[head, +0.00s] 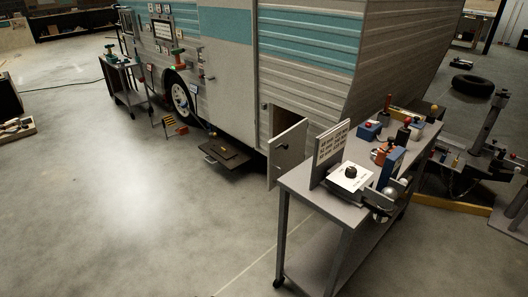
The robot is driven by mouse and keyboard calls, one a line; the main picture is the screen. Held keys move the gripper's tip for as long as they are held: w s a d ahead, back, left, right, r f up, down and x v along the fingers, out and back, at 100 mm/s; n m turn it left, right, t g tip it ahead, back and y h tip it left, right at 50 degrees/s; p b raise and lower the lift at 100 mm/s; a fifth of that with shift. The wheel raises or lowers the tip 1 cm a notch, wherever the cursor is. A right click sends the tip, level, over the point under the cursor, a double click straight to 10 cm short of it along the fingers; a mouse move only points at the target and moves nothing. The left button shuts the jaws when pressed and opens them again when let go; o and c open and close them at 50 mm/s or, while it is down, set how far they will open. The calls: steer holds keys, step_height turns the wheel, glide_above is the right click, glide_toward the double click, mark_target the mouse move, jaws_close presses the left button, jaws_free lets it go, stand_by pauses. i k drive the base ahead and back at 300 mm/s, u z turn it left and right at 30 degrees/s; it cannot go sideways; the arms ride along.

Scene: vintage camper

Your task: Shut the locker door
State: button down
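The locker door (290,158) is a small grey panel low on the camper's side, near its front corner. It stands open, swung out from the dark locker opening (288,119). A small dark handle (283,146) sits on the face turned toward me. The door's right edge lies close to the grey cart in the picture; I cannot tell whether they touch. Most of the locker's inside is dark or hidden behind the door. My gripper is not in view.
A grey wheeled cart (303,185) with a sign and several tools stands right of the door. The camper's step (225,153) juts out left of it. A second cart (128,87) stands farther left. The concrete floor (130,200) in front is clear.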

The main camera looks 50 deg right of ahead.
mark_target(282, 161)
steer(key=i, duration=0.85)
steer(key=z, duration=0.05)
